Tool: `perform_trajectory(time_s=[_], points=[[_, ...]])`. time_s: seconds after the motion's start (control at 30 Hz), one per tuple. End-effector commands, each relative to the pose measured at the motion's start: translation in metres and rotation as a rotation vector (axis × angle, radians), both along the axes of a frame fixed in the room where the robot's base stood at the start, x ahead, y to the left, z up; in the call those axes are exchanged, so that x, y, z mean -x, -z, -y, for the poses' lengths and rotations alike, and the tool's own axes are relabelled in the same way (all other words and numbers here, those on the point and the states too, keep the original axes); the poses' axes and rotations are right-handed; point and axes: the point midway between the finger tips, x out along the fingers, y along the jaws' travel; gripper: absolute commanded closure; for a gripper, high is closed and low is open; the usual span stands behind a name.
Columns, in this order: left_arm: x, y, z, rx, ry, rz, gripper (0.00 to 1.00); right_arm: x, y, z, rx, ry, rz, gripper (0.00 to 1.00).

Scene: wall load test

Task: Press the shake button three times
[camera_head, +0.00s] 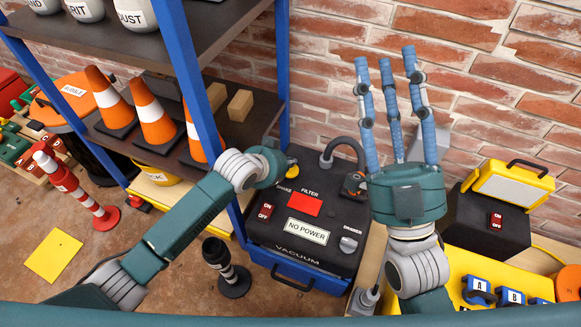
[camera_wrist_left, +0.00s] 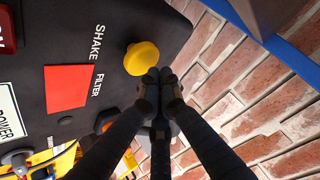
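The black vacuum unit (camera_head: 330,252) stands on a blue base, with a "NO POWER" label on its top. Its yellow shake button (camera_head: 291,162) shows at the far left corner, beside my left gripper (camera_head: 268,163). In the left wrist view, the round yellow button (camera_wrist_left: 141,58) stands beside the word SHAKE. My left gripper's dark fingers (camera_wrist_left: 160,78) come together at the tips, just beside the button's lower right edge. I cannot tell whether they touch it. In the head view its fingers are hidden. My right gripper (camera_head: 386,62) points upward with blue fingers spread and empty.
A red filter square (camera_head: 306,205), an ON/OFF switch (camera_head: 265,211) and a grey knob (camera_head: 348,244) share the vacuum's top. A blue-posted shelf (camera_head: 207,100) with orange cones stands close on the left. A brick wall (camera_head: 325,75) is behind. Yellow equipment (camera_head: 463,265) stands on the right.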

Motion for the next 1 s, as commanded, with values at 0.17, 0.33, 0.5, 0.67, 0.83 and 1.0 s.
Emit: perform_trajectory(time_s=[0.17,0.33,0.5,0.67,0.83,1.0], points=[[0.0,-0.002,0.0,0.0,0.0,0.0,1.0,-0.007,0.008,-0.001,0.013,0.002,-0.049,0.6],[0.0,-0.004,0.0,0.0,0.0,0.0,1.0,-0.014,0.017,-0.002,0.026,0.004,-0.096,0.6],[0.0,-0.004,0.0,0.0,0.0,0.0,1.0,-0.018,0.025,-0.003,0.035,0.005,-0.132,0.6],[0.0,-0.004,0.0,0.0,0.0,0.0,1.0,-0.019,0.027,-0.003,0.037,0.005,-0.139,0.6],[0.0,-0.004,0.0,0.0,0.0,0.0,1.0,-0.019,0.026,-0.003,0.037,0.006,-0.136,0.6],[0.0,-0.007,0.0,0.0,0.0,0.0,1.0,-0.025,0.029,-0.003,0.054,0.008,-0.17,0.6]])
